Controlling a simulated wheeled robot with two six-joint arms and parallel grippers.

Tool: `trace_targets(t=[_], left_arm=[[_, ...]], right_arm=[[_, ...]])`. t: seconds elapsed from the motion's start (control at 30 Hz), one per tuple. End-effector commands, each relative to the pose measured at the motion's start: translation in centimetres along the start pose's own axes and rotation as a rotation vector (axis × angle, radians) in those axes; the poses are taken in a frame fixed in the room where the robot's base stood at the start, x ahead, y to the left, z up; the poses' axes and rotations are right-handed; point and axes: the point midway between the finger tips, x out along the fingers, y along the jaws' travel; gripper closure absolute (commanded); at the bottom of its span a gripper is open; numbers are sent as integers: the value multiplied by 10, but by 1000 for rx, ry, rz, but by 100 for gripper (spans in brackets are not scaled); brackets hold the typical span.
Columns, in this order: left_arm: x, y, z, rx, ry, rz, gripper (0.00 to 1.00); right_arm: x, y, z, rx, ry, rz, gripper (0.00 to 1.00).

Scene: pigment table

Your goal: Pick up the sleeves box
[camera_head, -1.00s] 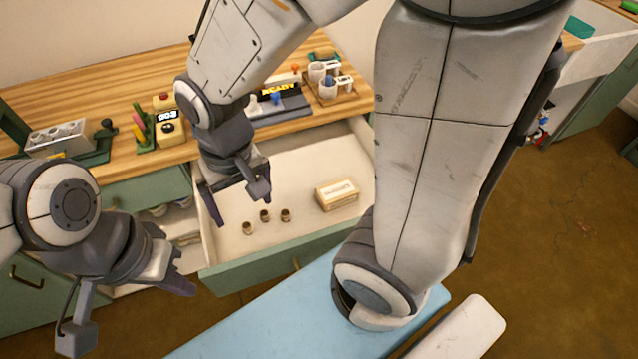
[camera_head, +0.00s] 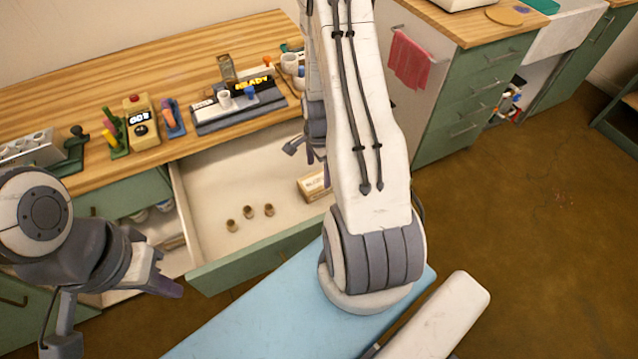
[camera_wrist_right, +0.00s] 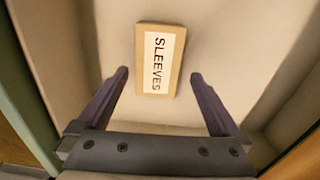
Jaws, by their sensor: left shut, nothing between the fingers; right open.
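The sleeves box (camera_head: 311,187) is a small tan carton lying in the open drawer (camera_head: 205,180), at its right side. In the head view my right arm hides part of it. In the right wrist view the box (camera_wrist_right: 171,88) shows whole, its white label reading SLEEVES, lying ahead and between the lines of the two fingers. My right gripper (camera_wrist_right: 160,74) is open and empty above the drawer, apart from the box. In the head view the right gripper (camera_head: 308,150) is partly hidden by its arm. My left gripper (camera_head: 172,288) is shut and empty, left of the drawer front.
Several small brown jars (camera_head: 250,211) stand in the drawer, left of the box. The wooden counter (camera_head: 130,75) behind holds a READY device (camera_head: 240,105), a yellow timer (camera_head: 141,122) and a rack (camera_head: 30,148). The drawer walls bound the space around the box.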

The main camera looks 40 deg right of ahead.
Motion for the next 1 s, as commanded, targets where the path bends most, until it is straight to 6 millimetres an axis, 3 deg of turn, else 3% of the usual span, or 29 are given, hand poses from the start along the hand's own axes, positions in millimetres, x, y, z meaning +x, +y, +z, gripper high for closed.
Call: trace_targets(t=[0.43,0.73,0.77,0.93,0.97,1.0], left_arm=[[-7,0,0,0,0,0,100],[-7,0,0,0,0,0,100],[-7,0,0,0,0,0,100],[-7,0,0,0,0,0,100],[-7,0,0,0,0,0,100],[-7,0,0,0,0,0,100]], right_arm=[[50,4,1,-2,-1,3,0],[55,3,1,-2,0,0,0],[55,3,1,-2,0,0,8],[55,3,1,-2,0,0,73],[55,3,1,-2,0,0,82],[55,3,1,-2,0,0,82]])
